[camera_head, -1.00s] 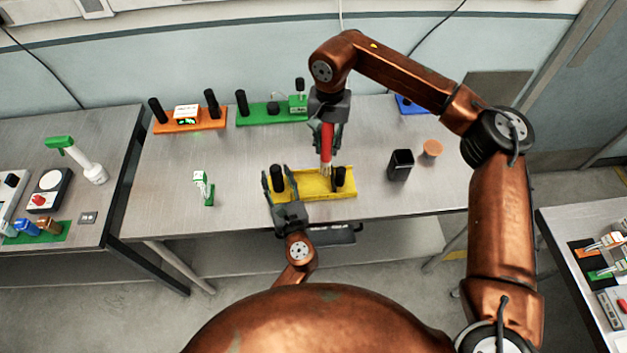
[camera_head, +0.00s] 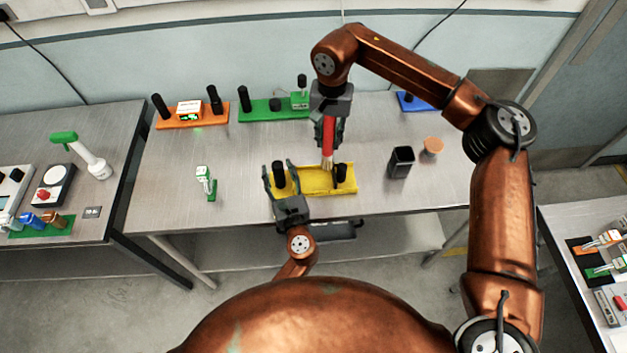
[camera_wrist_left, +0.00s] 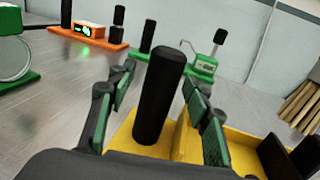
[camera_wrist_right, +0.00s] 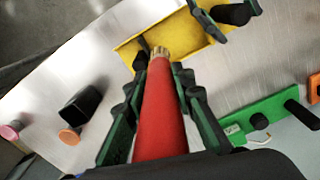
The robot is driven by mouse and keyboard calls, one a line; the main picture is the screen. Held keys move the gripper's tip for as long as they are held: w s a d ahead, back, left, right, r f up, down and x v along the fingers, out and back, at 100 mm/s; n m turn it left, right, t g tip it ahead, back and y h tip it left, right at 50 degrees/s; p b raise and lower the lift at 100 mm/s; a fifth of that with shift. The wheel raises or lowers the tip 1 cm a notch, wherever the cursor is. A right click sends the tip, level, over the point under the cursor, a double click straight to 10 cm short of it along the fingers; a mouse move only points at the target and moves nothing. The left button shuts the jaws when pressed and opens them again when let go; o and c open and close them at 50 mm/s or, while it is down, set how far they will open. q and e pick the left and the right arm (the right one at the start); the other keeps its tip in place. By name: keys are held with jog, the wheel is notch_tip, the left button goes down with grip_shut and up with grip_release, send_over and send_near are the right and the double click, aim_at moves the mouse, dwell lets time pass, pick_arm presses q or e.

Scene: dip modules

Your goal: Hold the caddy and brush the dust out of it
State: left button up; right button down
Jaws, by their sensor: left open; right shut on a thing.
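The yellow caddy (camera_head: 315,184) lies near the front edge of the middle table, with a black post standing at each end. My left gripper (camera_head: 279,170) is open, its fingers on either side of the caddy's left black post (camera_wrist_left: 158,95). In the left wrist view a gap shows between post and fingers. My right gripper (camera_head: 328,125) is shut on the red handle of the brush (camera_wrist_right: 162,110). The brush points down, its pale bristles (camera_head: 327,163) at the caddy near the right post (camera_head: 341,172). I cannot tell whether the bristles touch the caddy floor. No dust is clearly visible.
An open black box (camera_head: 401,163) and an orange round-topped item (camera_head: 432,146) stand right of the caddy. A small green-and-white piece (camera_head: 205,182) stands to the left. Orange (camera_head: 190,118) and green (camera_head: 270,114) bases with posts line the back.

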aim_at(277, 163)
pick_arm(q)
jog(key=shift+r+p, duration=3.35)
jog(key=shift+p, duration=0.1)
pick_arm(e)
notch_tip(277, 163, up, 9)
jog(key=shift+s, duration=0.3)
pick_arm(q)
jog(key=shift+f, duration=0.1)
pick_arm(e)
jog(key=shift+f, duration=0.1)
pick_arm(q)
jog(key=shift+s, duration=0.1)
pick_arm(e)
jog(key=shift+r+p, duration=0.5)
jog(key=shift+r, duration=0.15)
pick_arm(q)
jog(key=p+v, duration=0.2)
jog(key=v, duration=0.6)
jog(key=shift+s, duration=0.4)
pick_arm(e)
jog(key=shift+r, duration=1.05)
pick_arm(q)
jog(key=shift+d, duration=0.1)
